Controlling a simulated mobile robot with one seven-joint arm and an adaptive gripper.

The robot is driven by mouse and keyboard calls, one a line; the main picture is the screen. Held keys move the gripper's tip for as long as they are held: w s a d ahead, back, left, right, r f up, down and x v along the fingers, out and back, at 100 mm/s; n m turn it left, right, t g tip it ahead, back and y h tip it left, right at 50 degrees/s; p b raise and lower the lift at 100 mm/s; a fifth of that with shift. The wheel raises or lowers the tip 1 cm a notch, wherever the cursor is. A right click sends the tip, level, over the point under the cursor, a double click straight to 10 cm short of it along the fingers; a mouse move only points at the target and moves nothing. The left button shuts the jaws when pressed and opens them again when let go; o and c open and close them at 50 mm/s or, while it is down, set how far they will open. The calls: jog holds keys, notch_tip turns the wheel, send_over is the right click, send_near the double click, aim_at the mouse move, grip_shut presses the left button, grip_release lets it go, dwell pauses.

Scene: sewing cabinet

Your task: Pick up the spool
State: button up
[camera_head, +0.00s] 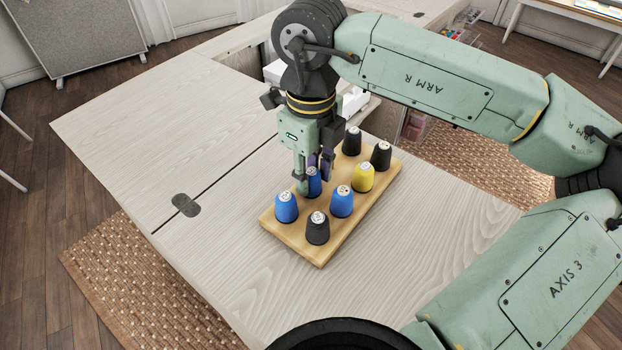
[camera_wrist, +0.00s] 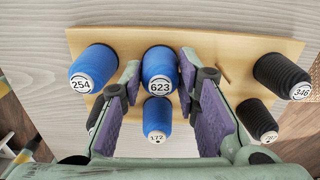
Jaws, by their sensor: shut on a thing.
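My gripper (camera_head: 312,174) points down over the wooden spool board (camera_head: 272,227). Its fingers sit either side of a blue spool (camera_head: 314,188), shut on it. In the wrist view this spool (camera_wrist: 159,70) has a white top marked 623 and lies between the fingertips. It appears to stand on the board, though its base is partly hidden in the head view. Other blue spools are near: one marked 254 (camera_wrist: 93,68) to its left and one marked 172 (camera_wrist: 157,117) below it in the wrist view.
The board also holds a yellow spool (camera_head: 363,178) and black spools, one at the near end (camera_head: 317,230) and two at the far end (camera_head: 352,142). A bare peg (camera_wrist: 222,75) stands right of the fingers. The pale tabletop (camera_head: 150,130) is clear to the left.

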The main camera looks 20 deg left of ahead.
aim_at(312, 174)
jog(key=shift+c, duration=0.9)
notch_tip(312, 174, up, 10)
jog(key=shift+b, duration=0.35)
